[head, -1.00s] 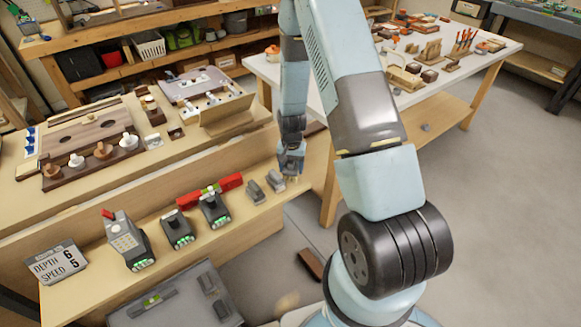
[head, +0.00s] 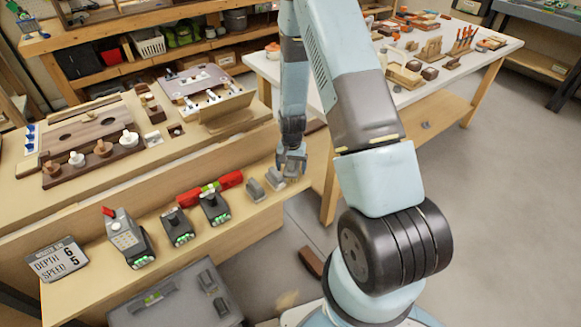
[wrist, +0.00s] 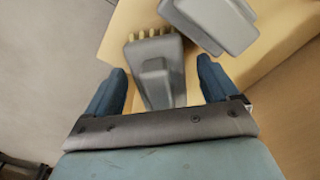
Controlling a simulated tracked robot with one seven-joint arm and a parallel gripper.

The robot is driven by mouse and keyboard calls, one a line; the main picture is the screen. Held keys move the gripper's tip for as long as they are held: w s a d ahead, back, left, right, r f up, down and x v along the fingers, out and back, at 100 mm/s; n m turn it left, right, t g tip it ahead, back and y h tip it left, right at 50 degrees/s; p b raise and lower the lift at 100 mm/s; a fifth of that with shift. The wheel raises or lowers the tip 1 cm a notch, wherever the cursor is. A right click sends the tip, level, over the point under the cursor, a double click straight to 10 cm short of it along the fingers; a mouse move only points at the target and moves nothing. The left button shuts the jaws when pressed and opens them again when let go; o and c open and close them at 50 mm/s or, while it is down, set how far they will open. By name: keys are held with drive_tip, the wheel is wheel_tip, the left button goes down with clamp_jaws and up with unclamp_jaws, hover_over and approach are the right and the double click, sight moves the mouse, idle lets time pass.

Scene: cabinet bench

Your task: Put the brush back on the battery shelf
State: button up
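The brush (wrist: 157,72) is a grey block with a raised grip and a row of pale yellow bristles along its far side in the wrist view. It is at the right end of the wooden battery shelf (head: 196,246), near its edge; I cannot tell how fully it rests on the wood. My gripper (wrist: 161,82) is open, with its two blue fingers on either side of the brush and visible gaps to it. In the head view my gripper (head: 292,164) is over the shelf's right end and partly covers the brush.
A similar grey block (wrist: 212,22) lies beside the brush. Farther left on the shelf are black-and-grey batteries (head: 214,208), a red level (head: 188,198), a grey charger (head: 124,234) and a depth/speed sign (head: 57,260). A grey case (head: 175,297) is below.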

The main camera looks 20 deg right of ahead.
wheel_tip(320, 180, up, 13)
wheel_tip(320, 180, up, 14)
drive_tip(key=n+t, duration=0.1)
hover_over(292, 162)
drive_tip(key=s, duration=0.3)
drive_tip(key=s+r+n+t, duration=0.15)
drive_tip(key=s+r, duration=0.35)
drive_tip(key=r, duration=0.5)
drive_tip(key=s+r+n+t, duration=0.1)
drive_tip(key=s+r, duration=0.5)
drive_tip(key=s, duration=0.4)
drive_tip(key=s+r+n+t, duration=0.2)
drive_tip(key=s+r, duration=0.5)
drive_tip(key=s, duration=0.2)
drive_tip(key=shift+s+a+r, duration=0.15)
drive_tip(key=shift+s+r, duration=0.05)
drive_tip(key=shift+s, duration=0.2)
